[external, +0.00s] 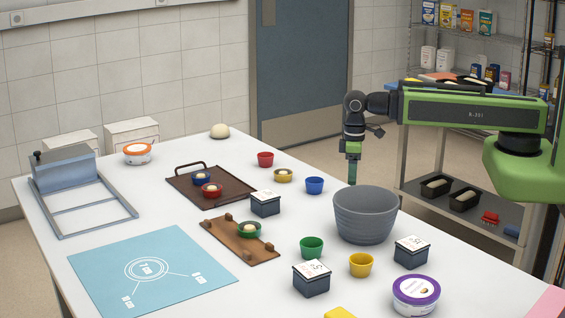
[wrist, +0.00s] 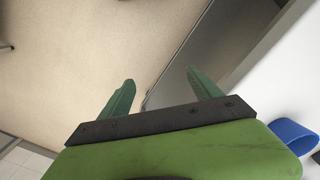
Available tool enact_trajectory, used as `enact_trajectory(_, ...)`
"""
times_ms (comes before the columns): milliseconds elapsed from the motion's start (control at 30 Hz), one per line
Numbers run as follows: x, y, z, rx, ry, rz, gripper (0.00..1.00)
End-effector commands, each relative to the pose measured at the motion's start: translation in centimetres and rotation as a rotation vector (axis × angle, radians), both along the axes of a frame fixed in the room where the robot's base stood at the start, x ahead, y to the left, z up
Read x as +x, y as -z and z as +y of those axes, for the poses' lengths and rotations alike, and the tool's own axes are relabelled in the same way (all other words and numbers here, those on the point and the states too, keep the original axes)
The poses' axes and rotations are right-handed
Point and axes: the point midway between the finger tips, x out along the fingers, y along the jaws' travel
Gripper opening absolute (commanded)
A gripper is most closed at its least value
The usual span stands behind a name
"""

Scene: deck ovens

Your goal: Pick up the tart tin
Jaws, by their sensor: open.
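Several small round tins that fit the name tart tin stand on the white table; I cannot tell which one is meant. Empty ones are a red tin (external: 265,159), a blue tin (external: 314,186), a green tin (external: 311,248) and a yellow tin (external: 361,265). Another yellow tin (external: 283,176) holds pale dough. My gripper (external: 352,180) points down by the far rim of the grey bowl, right of the blue tin. In the wrist view my gripper (wrist: 156,84) is open with nothing between its fingers. A blue tin (wrist: 292,136) shows at that view's right edge.
The large grey bowl (external: 365,220) stands close to my gripper. A brown tray (external: 224,203) and a wooden board (external: 252,258) carry filled tins. Dark lidded boxes (external: 411,252) and a purple-lidded tub (external: 416,295) crowd the front. A blue mat (external: 190,285) lies front left.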

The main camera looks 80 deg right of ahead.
Motion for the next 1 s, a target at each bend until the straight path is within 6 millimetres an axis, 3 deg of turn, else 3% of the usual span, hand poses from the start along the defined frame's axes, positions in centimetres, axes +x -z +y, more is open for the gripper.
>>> enact_trajectory(300,0.1,0.0,0.0,0.001,0.0,-0.001,0.74)
enact_trajectory(400,1.1,-1.2,-0.4,-0.012,-0.047,-0.019,0.74)
enact_trajectory(467,3.0,-3.0,-1.2,-0.041,-0.14,-0.049,0.74)
enact_trajectory(567,7.2,-7.4,-1.2,-0.067,-0.404,-0.071,0.74)
enact_trajectory(800,16.2,-18.6,4.1,0.037,-1.216,-0.049,0.74)
enact_trajectory(900,18.8,-21.5,5.9,0.074,-1.49,-0.064,0.74)
enact_trajectory(1000,20.2,-23.0,7.0,0.099,-1.669,-0.077,0.74)
